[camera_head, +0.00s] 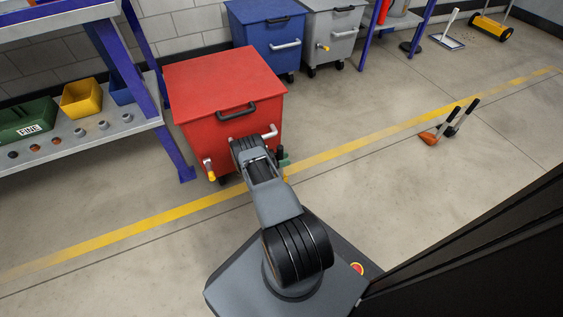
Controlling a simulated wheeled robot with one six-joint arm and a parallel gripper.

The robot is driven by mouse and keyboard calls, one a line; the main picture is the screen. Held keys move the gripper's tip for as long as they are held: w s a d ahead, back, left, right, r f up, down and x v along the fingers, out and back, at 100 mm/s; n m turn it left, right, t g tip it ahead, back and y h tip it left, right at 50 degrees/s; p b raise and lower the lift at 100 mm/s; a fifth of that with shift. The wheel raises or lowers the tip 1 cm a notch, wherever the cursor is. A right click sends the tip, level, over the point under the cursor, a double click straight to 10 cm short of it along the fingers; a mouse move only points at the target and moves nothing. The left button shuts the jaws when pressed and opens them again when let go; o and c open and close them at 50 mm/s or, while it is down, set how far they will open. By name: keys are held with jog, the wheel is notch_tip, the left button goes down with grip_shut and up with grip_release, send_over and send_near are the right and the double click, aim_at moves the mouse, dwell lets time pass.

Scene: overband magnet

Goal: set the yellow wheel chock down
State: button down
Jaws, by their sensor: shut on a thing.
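My arm reaches away from my base toward the front of the red wheeled bin (225,95). My gripper (283,163) is at the arm's far end, low beside the bin's front right corner, and is partly hidden by my own arm. It is shut on the yellow wheel chock (286,178), of which only a small yellow sliver shows just below the gripper. The rest of the chock is hidden. I cannot tell whether the chock touches the floor.
A yellow floor line (130,232) runs past the red bin. Blue (266,35) and grey (332,35) bins stand behind. A shelf (100,140) with small boxes is at left. An orange brush or scoop (437,136) lies on the floor at right. Open floor lies between.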

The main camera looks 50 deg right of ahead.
jog(key=shift+w+d, duration=0.1)
jog(key=shift+w, duration=0.65)
jog(key=shift+f+b, duration=1.1)
jog(key=shift+f, duration=0.55)
jog(key=shift+s+f, duration=0.1)
jog(key=c, duration=0.8)
grip_release()
jog(key=shift+f, duration=0.1)
jog(key=shift+c, duration=0.2)
jog(key=v, duration=0.7)
jog(key=shift+a, duration=0.2)
